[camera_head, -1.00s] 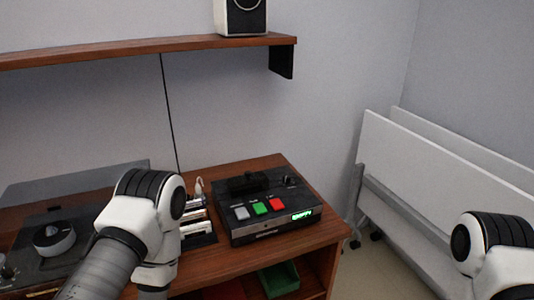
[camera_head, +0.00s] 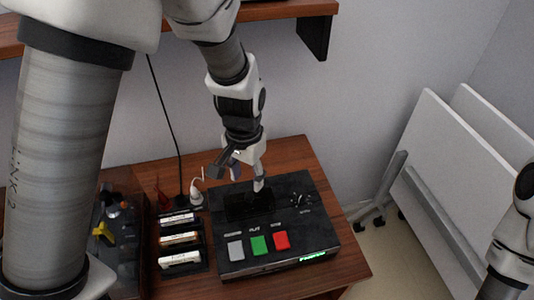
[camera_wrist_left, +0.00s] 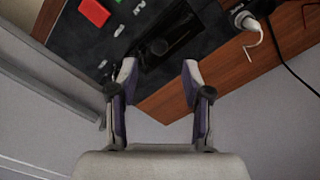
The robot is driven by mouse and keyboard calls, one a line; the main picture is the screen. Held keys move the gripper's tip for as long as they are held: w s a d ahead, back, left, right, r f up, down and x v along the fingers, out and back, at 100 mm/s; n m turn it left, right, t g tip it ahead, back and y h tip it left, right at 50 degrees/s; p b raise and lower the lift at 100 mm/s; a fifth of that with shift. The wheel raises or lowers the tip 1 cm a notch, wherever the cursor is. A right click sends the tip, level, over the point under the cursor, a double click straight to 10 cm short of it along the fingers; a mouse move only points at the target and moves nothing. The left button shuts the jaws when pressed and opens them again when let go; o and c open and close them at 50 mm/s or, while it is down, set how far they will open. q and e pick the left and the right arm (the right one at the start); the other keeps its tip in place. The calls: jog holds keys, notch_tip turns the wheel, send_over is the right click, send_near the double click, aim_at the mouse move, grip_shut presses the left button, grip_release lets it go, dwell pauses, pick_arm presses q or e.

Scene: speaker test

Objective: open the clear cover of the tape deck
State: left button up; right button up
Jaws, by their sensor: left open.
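The tape deck (camera_head: 284,243) is a black box on the wooden table, with grey, green and red buttons and a green display. Its cover (camera_head: 238,208) looks dark and lies at the top left of the deck; its exact position is hard to tell. My left gripper (camera_head: 237,180) is open above the deck's rear edge, close to the cover. In the left wrist view, the open fingers (camera_wrist_left: 159,68) stand either side of the dark cover area (camera_wrist_left: 172,38), with no visible hold. My right gripper is out of view; only its arm shows at the right edge.
Several cassettes (camera_head: 180,239) stand in a rack left of the deck. A white plug (camera_head: 197,194) with a cable is behind them. A shelf (camera_head: 285,10) overhangs at the back. White folded panels (camera_head: 440,160) stand on the right. The table right of the deck is bare.

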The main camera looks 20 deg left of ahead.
aim_at(249, 196)
pick_arm(q)
jog(key=f, duration=0.2)
jog(key=shift+s+f, duration=0.3)
jog(key=shift+f, duration=0.05)
jog(key=f, duration=0.2)
jog(key=w+f, duration=0.1)
jog(key=f, duration=0.1)
jog(key=shift+s+r, duration=0.2)
jog(key=shift+c, duration=1)
jog(key=shift+p, duration=0.3)
grip_shut()
